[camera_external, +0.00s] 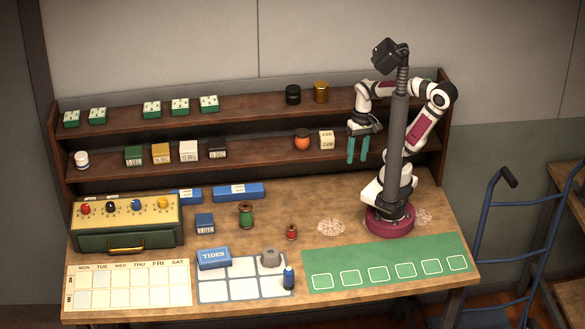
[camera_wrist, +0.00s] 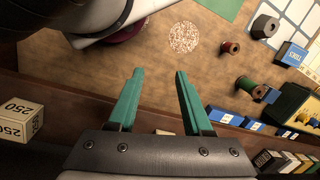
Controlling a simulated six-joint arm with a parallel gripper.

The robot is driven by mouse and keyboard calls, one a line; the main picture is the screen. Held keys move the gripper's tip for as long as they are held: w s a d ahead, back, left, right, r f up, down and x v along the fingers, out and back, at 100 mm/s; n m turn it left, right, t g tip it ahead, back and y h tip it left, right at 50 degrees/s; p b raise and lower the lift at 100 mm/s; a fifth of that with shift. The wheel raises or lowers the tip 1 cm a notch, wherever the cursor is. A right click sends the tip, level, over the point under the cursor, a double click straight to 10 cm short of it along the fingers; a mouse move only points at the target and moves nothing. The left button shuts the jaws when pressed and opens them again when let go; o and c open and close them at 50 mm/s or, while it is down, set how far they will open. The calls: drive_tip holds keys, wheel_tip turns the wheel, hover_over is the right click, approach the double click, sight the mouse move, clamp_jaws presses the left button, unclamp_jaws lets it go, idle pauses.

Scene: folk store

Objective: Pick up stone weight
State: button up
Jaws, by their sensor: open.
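A grey, many-sided block (camera_external: 270,257) that looks like the stone weight sits on the white grid mat (camera_external: 215,292) at the front middle of the table. It also shows in the wrist view (camera_wrist: 265,26) at the upper right, as a dark block. My gripper (camera_external: 357,161) hangs in front of the shelves at the right, fingers down, well away from the grey block. In the wrist view my gripper (camera_wrist: 159,73) is open, with nothing between its green fingers.
Red (camera_external: 291,232) and green (camera_external: 246,214) spools stand behind. A white numbered block (camera_external: 327,140) sits on the lower shelf beside my gripper. The green mat (camera_external: 388,265) is bare.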

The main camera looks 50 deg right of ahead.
idle(0.3)
drive_tip(key=o, duration=0.8)
